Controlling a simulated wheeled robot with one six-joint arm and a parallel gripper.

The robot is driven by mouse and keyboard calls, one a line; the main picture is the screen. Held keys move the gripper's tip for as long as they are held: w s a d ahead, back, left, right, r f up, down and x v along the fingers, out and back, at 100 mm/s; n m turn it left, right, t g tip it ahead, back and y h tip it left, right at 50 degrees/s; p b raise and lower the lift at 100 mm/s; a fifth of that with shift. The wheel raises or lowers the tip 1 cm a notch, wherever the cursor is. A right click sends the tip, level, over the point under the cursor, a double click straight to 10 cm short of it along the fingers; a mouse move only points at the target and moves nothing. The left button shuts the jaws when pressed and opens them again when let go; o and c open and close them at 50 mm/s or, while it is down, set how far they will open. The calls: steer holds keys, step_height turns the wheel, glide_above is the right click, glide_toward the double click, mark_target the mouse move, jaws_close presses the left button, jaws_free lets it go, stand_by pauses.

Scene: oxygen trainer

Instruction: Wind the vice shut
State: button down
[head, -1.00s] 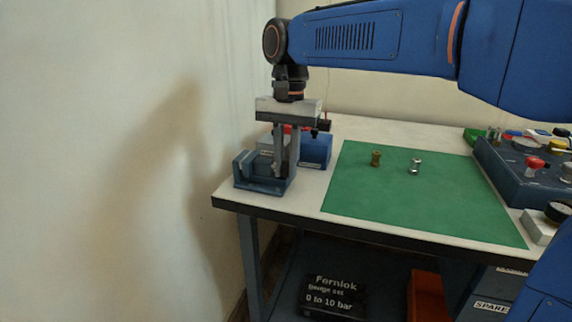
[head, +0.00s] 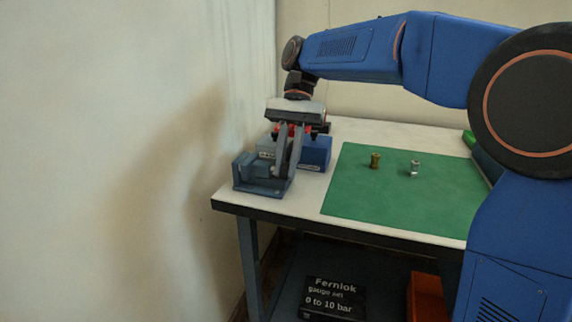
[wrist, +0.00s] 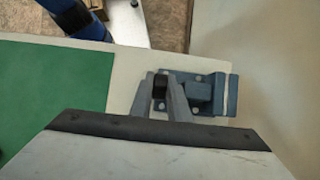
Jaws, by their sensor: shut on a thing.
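The vice (head: 262,184) is a small blue-grey block with jaws, standing at the left front corner of the bench. It also shows in the wrist view (wrist: 204,92), with a gap between its jaws. My gripper (head: 280,172) reaches down at the vice's right end, its fingers tilted. In the wrist view my gripper (wrist: 161,98) is shut on a small dark part at the end of the vice, which looks like its handle.
A blue box (head: 316,153) stands just behind the vice. A green mat (head: 390,200) holds a brass fitting (head: 375,160) and a silver fitting (head: 415,168). The wall is close on the left. A black gauge-set box (head: 334,298) and an orange bin (head: 425,298) sit below the bench.

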steer(key=c, duration=1.7)
jaws_free()
steer(key=shift+v, duration=3.75)
